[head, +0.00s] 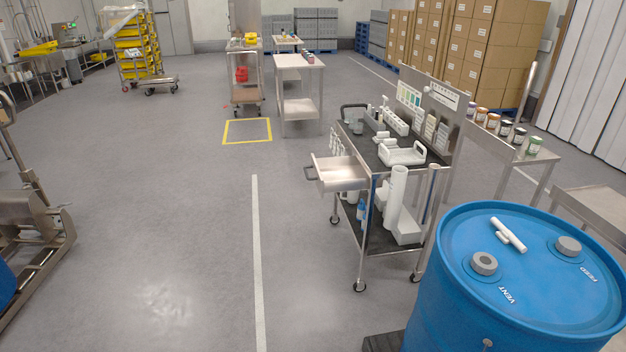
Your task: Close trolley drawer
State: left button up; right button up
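The trolley (368,231) is a metal cart on casters with a dark top, right of the middle in the head view. Its drawer (340,176) is a shallow metal tray pulled out to the left, and it looks empty. A dark handle (310,173) sits on the drawer's left front. White containers and bottles stand on the trolley's top, and a white cylinder (396,198) stands on its lower shelf. Neither of my grippers is in view.
A blue drum (455,275) stands close at the lower right, in front of the trolley. A side table with jars (507,134) is behind the trolley. A metal machine (25,235) stands at the left. The floor left of the drawer is clear.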

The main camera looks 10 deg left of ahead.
aim_at(343, 173)
jog(key=i+j, duration=0.65)
jog(key=i+z, duration=0.1)
jog(key=z, duration=0.25)
jog(key=i+j+z, duration=0.1)
jog(key=z, duration=0.2)
